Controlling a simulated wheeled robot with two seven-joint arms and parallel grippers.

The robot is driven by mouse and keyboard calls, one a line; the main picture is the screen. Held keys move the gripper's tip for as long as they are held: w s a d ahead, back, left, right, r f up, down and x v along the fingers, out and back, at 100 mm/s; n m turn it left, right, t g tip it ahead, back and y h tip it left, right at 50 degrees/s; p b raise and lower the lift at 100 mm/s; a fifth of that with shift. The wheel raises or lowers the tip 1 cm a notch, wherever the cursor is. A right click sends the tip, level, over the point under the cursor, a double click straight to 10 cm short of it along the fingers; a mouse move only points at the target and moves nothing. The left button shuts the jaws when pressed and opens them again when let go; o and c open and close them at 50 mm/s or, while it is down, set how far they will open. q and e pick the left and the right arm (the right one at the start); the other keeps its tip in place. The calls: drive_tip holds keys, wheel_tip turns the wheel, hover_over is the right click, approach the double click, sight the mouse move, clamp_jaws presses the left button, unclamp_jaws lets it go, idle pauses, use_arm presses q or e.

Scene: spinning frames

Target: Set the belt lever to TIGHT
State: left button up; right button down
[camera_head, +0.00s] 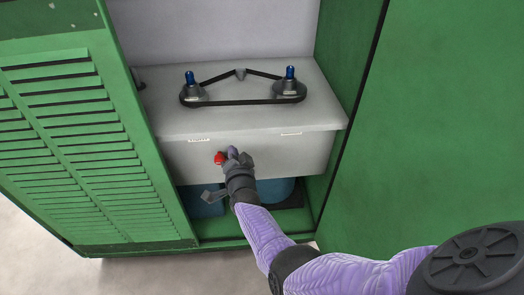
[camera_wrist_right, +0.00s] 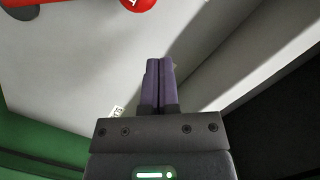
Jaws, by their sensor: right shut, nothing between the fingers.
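The red belt lever (camera_head: 219,158) is on the front face of the grey box, just left of my right gripper (camera_head: 232,152). In the right wrist view the red lever (camera_wrist_right: 88,10) is cut off by the top edge, with a pale mark near its right end. My right gripper (camera_wrist_right: 159,62) is shut and empty, its purple fingers pressed together below the lever's right end and apart from it in the picture. A black belt (camera_head: 243,101) runs around two pulleys with blue tops on the box. The small labels are too small to read. My left gripper is out of view.
The grey box (camera_head: 180,122) sits inside a green cabinet. A louvred green door (camera_head: 62,110) stands at the left and a plain green panel (camera_head: 440,90) at the right. Blue rounded things (camera_head: 275,190) lie under the box. A small white label (camera_wrist_right: 116,111) is beside my fingers.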

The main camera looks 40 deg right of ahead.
use_arm(q)
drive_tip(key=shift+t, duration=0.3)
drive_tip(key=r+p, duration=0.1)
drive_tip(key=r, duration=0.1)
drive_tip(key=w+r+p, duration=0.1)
drive_tip(key=p, duration=0.1)
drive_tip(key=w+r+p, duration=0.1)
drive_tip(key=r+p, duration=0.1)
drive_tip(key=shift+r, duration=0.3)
use_arm(e)
drive_tip(key=v, duration=1)
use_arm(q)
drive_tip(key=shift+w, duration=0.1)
use_arm(e)
drive_tip(key=shift+r, duration=0.15)
